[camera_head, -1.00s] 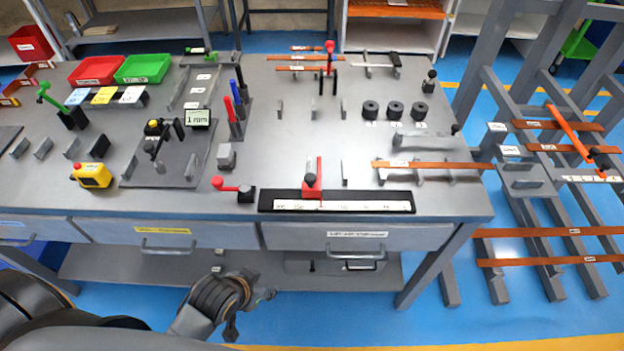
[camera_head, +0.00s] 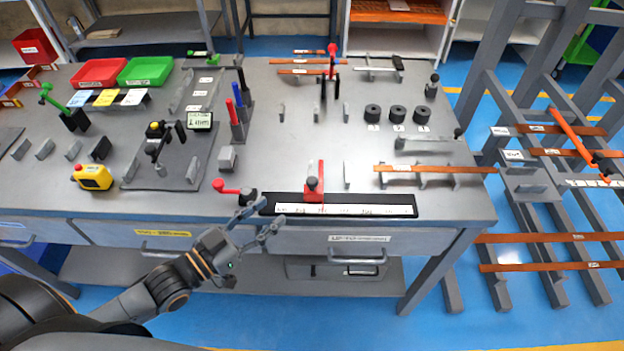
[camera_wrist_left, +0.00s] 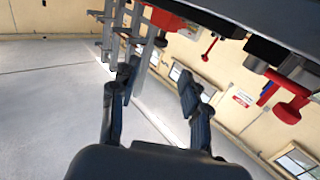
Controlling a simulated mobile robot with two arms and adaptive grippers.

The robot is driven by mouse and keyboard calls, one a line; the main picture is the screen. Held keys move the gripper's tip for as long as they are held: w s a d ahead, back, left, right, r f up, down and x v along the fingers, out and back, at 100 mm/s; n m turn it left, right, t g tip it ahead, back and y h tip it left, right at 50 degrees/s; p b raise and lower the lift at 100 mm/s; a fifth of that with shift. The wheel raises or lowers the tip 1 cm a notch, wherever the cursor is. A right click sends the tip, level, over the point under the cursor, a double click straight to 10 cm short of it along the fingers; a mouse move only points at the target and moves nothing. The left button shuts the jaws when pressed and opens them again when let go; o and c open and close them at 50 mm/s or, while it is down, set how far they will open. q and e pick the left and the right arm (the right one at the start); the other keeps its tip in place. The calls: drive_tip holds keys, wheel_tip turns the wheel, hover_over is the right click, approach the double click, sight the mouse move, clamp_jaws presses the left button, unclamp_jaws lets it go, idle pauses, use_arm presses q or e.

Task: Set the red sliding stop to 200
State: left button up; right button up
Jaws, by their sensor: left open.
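The red sliding stop (camera_head: 314,188) stands on the black ruler rail (camera_head: 400,211) at the table's front edge. It sits left of the rail's middle, over a white scale strip whose numbers are too small to read surely. My left gripper (camera_head: 263,217) is in front of the table edge, just below and left of the rail's left end. Its fingers are spread apart and empty, and it is apart from the stop. In the left wrist view the gripper (camera_wrist_left: 155,95) also shows open, with red parts at the upper right. My right gripper is not in view.
A red-handled lever (camera_head: 228,186) with a black block stands just left of the rail. A copper bar (camera_head: 430,169) on supports lies behind right. A grey upright plate (camera_head: 347,174) stands behind the rail. Drawers with handles (camera_head: 357,257) are below the edge.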

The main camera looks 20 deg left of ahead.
sight(308, 184)
use_arm(q)
drive_tip(key=p+x, duration=0.1)
drive_tip(key=x, duration=1.2)
drive_tip(key=shift+w+d+p, duration=0.1)
drive_tip(key=shift+w+p, duration=0.05)
drive_tip(key=shift+p, duration=0.25)
drive_tip(key=shift+c, duration=0.4)
clamp_jaws()
